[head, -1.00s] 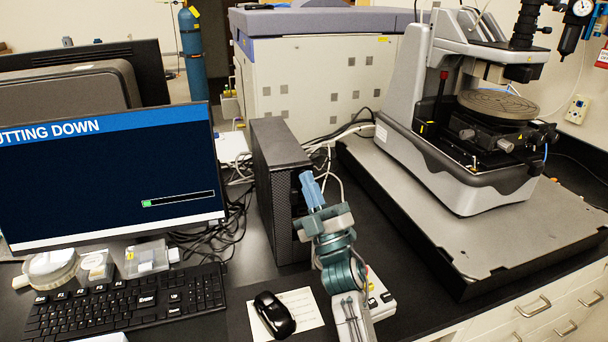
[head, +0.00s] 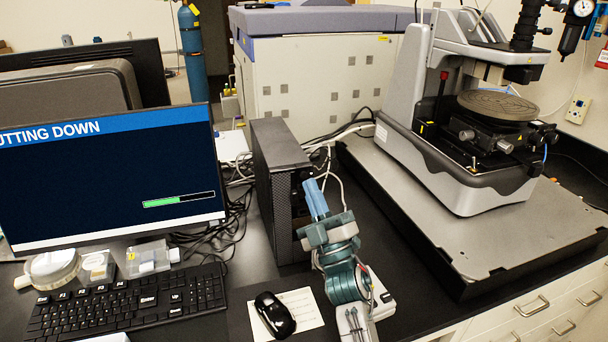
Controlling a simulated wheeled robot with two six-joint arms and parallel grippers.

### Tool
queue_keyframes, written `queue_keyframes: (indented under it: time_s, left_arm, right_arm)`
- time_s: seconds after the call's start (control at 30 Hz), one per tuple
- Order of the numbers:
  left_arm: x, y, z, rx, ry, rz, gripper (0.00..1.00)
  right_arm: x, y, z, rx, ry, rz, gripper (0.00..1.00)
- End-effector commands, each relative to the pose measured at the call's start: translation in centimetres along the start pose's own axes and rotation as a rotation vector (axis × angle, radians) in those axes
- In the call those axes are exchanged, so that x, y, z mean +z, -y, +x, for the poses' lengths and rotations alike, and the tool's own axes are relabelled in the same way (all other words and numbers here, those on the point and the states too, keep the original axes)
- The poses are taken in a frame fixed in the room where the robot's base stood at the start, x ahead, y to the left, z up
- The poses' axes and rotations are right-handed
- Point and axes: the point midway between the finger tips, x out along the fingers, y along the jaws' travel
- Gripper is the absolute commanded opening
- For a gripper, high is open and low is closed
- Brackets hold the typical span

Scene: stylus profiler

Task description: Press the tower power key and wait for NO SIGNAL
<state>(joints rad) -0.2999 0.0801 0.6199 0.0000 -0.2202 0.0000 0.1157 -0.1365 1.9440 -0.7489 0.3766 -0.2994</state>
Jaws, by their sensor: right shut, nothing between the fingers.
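The black computer tower (head: 278,190) stands on the bench in the middle of the head view. Its power key cannot be made out; part of the front face is behind my right gripper. My right gripper (head: 313,184) is shut and empty, its blue fingers close in front of the tower's upper front. I cannot tell whether they touch it. The monitor (head: 100,190) at the left shows a blue banner reading "...UTTING DOWN" and a progress bar (head: 178,200) filled green to about half. My left gripper is not in view.
A keyboard (head: 130,305) and a black mouse (head: 274,313) on a white sheet lie in front. The stylus profiler (head: 450,170) stands on a grey slab (head: 500,235) at the right. Cables lie behind the tower. Small containers (head: 97,266) sit below the monitor.

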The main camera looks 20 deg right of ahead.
Motion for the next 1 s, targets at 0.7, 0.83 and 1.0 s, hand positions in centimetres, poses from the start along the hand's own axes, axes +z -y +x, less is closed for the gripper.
queue_keyframes:
  time_s: [0.7,0.83,1.0]
  left_arm:
    - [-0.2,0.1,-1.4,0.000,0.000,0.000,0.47]
    - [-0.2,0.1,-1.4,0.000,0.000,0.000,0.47]
    - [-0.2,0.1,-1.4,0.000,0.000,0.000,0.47]
  right_arm:
    - [-2.2,-2.2,-3.0,0.000,0.000,0.000,0.00]
    - [-2.2,-2.2,-3.0,0.000,0.000,0.000,0.00]
    - [-2.2,-2.2,-3.0,0.000,0.000,0.000,0.00]
